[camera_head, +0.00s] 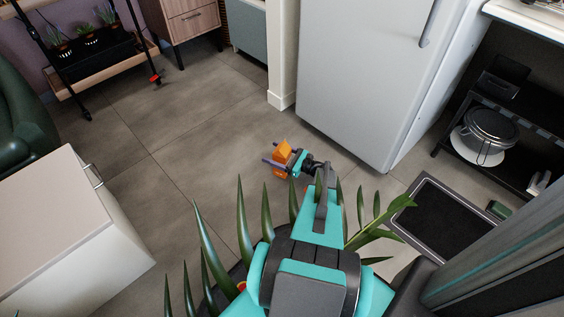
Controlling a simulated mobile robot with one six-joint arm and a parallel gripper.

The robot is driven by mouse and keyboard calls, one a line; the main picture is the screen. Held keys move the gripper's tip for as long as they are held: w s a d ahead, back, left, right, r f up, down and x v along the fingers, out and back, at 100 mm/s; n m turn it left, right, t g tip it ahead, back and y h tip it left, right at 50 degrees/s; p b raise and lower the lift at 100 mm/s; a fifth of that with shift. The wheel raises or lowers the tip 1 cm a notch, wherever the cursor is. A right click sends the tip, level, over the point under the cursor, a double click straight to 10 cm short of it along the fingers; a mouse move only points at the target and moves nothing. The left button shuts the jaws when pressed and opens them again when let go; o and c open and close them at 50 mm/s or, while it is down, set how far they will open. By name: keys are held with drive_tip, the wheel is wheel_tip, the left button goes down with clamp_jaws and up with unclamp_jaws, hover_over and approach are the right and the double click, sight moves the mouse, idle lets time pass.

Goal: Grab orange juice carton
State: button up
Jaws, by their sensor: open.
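A small orange carton (283,149), which looks like the orange juice carton, shows at the end of my arm near the middle of the view. My gripper (276,154) is open, with its dark fingers right at the orange carton. The gripper partly hides the carton. I cannot tell whether the fingers touch it, or whether it stands on the floor or is above it.
A white fridge (360,75) stands behind to the right. A white cabinet (60,215) is at left. Spiky plant leaves (215,235) surround my arm. A black rack holds a pot (488,128) at right. Grey floor (180,130) is clear to the left.

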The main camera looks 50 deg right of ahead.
drive_tip(key=shift+c, duration=0.3)
drive_tip(key=c, duration=1.7)
drive_tip(key=shift+r, duration=0.15)
drive_tip(key=shift+c, duration=0.2)
drive_tip(key=s+a+r+p, duration=0.1)
drive_tip(key=s+r+p, duration=0.1)
drive_tip(key=s, duration=0.6)
drive_tip(key=s+a+r+p, duration=0.1)
drive_tip(key=s+r+p, duration=0.1)
drive_tip(key=s+p, duration=0.2)
drive_tip(key=s, duration=0.3)
drive_tip(key=shift+s+a+r, duration=0.35)
drive_tip(key=shift+s+r, duration=0.05)
